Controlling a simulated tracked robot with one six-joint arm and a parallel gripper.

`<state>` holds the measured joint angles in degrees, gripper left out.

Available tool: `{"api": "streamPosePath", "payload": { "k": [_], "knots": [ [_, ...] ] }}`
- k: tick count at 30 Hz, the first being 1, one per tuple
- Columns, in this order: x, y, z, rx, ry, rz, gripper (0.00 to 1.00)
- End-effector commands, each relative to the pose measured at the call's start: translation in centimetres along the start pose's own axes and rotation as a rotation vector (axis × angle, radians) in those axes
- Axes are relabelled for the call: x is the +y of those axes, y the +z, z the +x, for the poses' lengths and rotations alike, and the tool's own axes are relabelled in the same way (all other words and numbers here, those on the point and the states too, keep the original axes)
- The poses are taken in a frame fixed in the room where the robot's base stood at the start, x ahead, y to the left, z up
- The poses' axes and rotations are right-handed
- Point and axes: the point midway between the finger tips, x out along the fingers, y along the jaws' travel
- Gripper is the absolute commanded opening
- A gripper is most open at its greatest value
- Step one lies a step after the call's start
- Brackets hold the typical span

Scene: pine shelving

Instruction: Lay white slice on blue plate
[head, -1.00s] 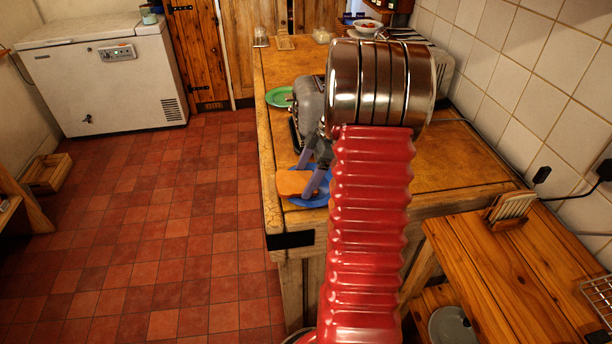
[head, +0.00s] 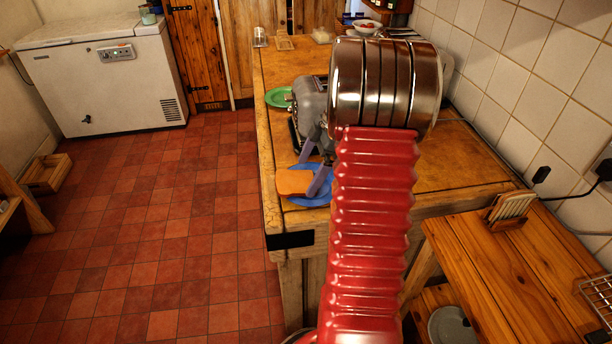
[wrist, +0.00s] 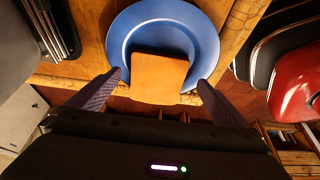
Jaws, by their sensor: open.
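A flat orange-tan slice (head: 294,182) lies on the blue plate (head: 326,197) near the counter's left edge, overhanging the plate's rim. In the wrist view the slice (wrist: 158,78) covers the near middle of the blue plate (wrist: 200,40) and sticks out past its rim. It looks orange-tan here, not white. My gripper (head: 314,167) is open over the plate. In the wrist view my gripper (wrist: 159,78) has one finger on each side of the slice, with a gap on both sides and nothing held.
A green plate (head: 278,97) lies farther back on the counter. A rack with pale upright pieces (head: 512,206) stands on the lower table at right, and a grey plate (head: 451,327) is on the shelf below. A bowl (head: 367,27) stands at the back. The counter right of my arm is clear.

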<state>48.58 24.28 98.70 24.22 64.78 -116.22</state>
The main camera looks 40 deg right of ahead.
Motion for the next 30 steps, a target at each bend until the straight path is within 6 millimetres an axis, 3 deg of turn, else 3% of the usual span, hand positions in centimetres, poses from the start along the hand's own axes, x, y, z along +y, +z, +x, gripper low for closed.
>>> {"api": "streamPosePath", "payload": {
  "k": [12, 18, 30],
  "knots": [
    [0.1, 0.0, -7.5, 0.0, 0.004, 0.0, 0.99],
    [0.0, 0.0, -10.2, -0.001, 0.003, 0.0, 0.99],
    [0.0, 0.0, -11.1, 0.0, 0.001, 0.0, 0.99]
  ]
}}
